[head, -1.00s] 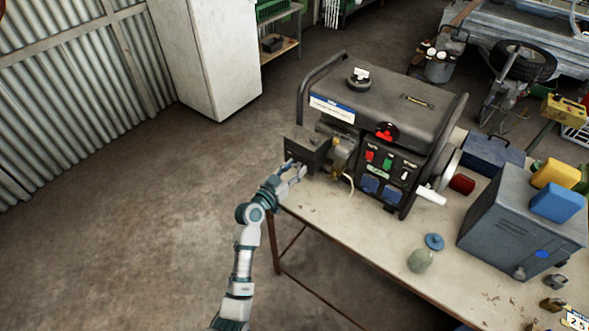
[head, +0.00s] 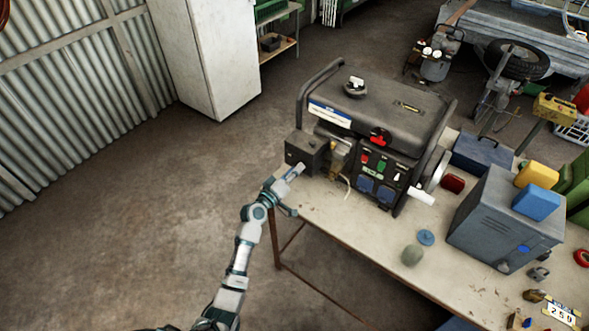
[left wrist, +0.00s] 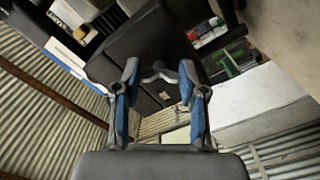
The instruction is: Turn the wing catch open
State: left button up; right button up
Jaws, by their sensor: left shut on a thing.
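The generator (head: 385,105) stands on the bench with a dark box (head: 307,150) at its left end. My left gripper (head: 297,172) is at the lower front of this box. In the left wrist view the wing catch (left wrist: 159,73), a small grey two-winged piece, sits on the dark box face (left wrist: 150,42). My left gripper (left wrist: 158,88) has its blue-padded fingers on either side of the catch, shut on its wings. The catch is hidden behind the gripper in the head view. My right gripper is not in view.
The bench (head: 345,245) carries a grey cabinet (head: 505,220), a blue lid (head: 426,237), a greenish rounded object (head: 412,255) and a red round part (head: 453,183). Bare floor (head: 150,230) lies left of the bench. A white fridge-like cabinet (head: 205,50) stands behind.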

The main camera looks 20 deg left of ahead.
pick_arm(q)
jog(key=n+p, duration=0.2)
jog(key=n, duration=0.3)
jog(key=shift+f+n+p, duration=0.2)
jog(key=shift+n+p, duration=0.35)
jog(key=shift+n, duration=0.85)
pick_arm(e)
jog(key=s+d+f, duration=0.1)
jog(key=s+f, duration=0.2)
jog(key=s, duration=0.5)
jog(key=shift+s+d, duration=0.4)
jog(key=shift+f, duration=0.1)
pick_arm(q)
jog(key=o, duration=1.2)
jog(key=shift+a, duration=0.1)
jog(key=shift+c, duration=0.2)
jog(key=shift+r, duration=0.1)
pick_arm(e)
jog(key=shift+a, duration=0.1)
pick_arm(q)
jog(key=v, duration=1.2)
jog(key=shift+w, duration=0.1)
